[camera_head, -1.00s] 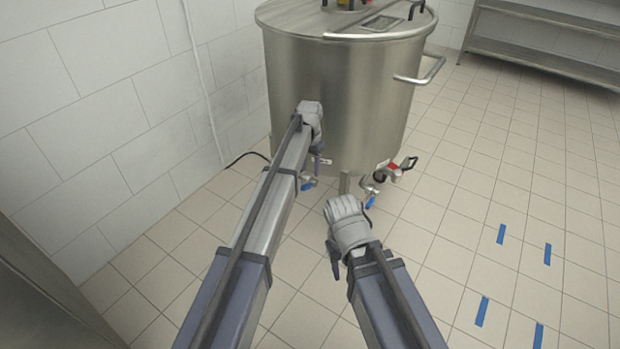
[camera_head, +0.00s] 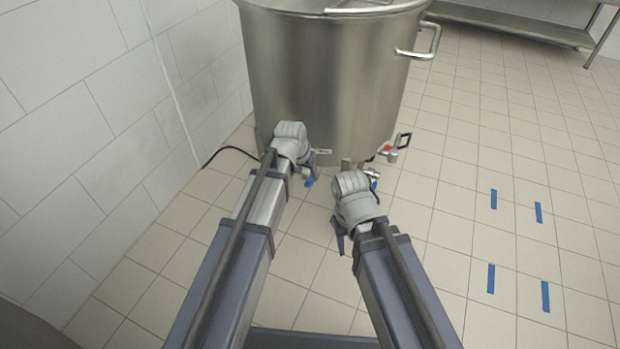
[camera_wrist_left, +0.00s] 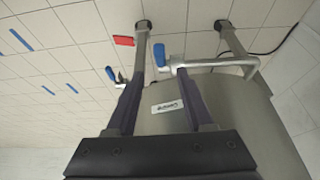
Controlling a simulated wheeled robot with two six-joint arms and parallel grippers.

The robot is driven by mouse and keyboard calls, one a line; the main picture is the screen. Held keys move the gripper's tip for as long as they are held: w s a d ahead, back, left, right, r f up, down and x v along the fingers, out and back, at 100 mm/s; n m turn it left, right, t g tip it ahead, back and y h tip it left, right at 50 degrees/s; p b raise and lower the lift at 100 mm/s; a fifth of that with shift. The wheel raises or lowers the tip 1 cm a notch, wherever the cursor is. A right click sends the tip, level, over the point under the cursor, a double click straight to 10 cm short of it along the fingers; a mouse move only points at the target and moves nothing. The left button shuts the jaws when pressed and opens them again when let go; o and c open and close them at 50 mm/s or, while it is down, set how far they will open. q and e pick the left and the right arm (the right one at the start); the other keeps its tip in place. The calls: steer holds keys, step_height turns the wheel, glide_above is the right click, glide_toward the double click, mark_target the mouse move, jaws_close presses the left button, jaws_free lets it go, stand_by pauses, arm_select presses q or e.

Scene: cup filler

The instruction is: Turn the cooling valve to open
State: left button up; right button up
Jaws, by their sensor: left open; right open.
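A steel tank (camera_head: 320,75) has low valves at its base. One has a blue handle (camera_head: 309,182) just beyond my left gripper. Another blue handle (camera_head: 374,186) is partly hidden behind my right gripper (camera_head: 352,190). In the left wrist view, a blue handle (camera_wrist_left: 158,52) on a horizontal pipe (camera_wrist_left: 220,63) shows between the open fingers of my left gripper (camera_wrist_left: 158,73). The second blue handle (camera_wrist_left: 110,73) is outside them, to the left. I cannot tell which valve is the cooling one, or whether a finger touches the pipe. My right gripper is open and its fingers are mostly hidden.
A red-marked valve (camera_head: 386,149) sits at the tank's lower right. A tank leg (camera_wrist_left: 232,38) stands near the pipe. A tiled wall (camera_head: 100,120) is at left, a steel shelf (camera_head: 510,25) at back right. The right floor, with blue tape strips (camera_head: 493,199), is clear.

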mark_target(310, 179)
arm_select(q)
steer(key=shift+b+x, duration=3.55)
steer(key=shift+x, duration=0.4)
steer(key=shift+s, duration=0.1)
jaws_close()
steer(key=shift+r, duration=0.1)
